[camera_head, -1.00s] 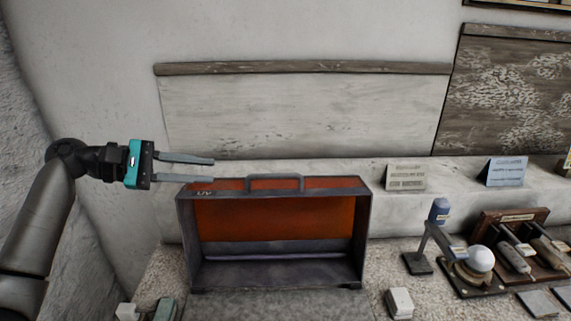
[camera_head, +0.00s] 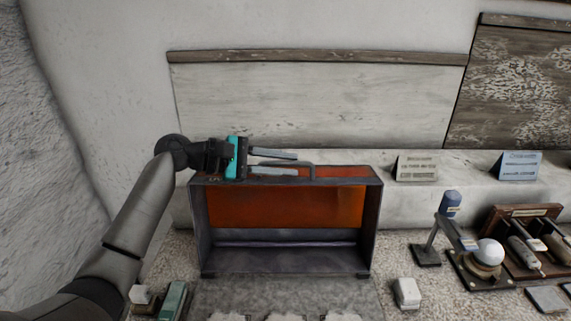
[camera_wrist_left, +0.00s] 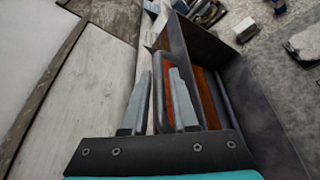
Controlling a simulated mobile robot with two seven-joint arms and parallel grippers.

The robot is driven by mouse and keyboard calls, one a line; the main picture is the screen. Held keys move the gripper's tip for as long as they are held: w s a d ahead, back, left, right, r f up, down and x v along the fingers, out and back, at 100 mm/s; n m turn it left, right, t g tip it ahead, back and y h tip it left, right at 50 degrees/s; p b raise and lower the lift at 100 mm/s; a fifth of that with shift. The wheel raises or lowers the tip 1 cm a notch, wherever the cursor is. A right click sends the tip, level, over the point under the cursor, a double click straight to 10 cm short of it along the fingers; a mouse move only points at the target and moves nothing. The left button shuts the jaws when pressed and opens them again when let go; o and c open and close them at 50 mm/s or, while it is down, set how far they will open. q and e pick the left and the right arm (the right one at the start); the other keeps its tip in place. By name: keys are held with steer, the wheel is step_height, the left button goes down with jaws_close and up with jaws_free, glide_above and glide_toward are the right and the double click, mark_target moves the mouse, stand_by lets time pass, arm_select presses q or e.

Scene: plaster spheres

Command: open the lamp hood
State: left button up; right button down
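The lamp hood (camera_head: 300,207) is a dark metal box with an orange front panel and a "UV" mark at its top left. It appears shut, with an open gap below the panel. A bar handle (camera_head: 314,168) stands on its top edge. My left gripper (camera_head: 297,163) is open at the hood's top, its fingers reaching along the handle from the left. In the left wrist view, the handle (camera_wrist_left: 159,100) shows in the gap between the two fingers, which are apart. Contact with the bar cannot be told. My right gripper is not in view.
A small lamp (camera_head: 450,203), a white sphere on a stand (camera_head: 489,252) and a tool rack (camera_head: 525,240) stand to the right. Sign cards (camera_head: 416,168) sit on the ledge behind. A white block (camera_head: 407,292) lies right of the hood's front.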

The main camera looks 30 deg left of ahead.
arm_select(q)
steer(key=shift+w+d+f, duration=0.1)
steer(key=shift+w+d, duration=0.05)
jaws_close()
stand_by(1.4)
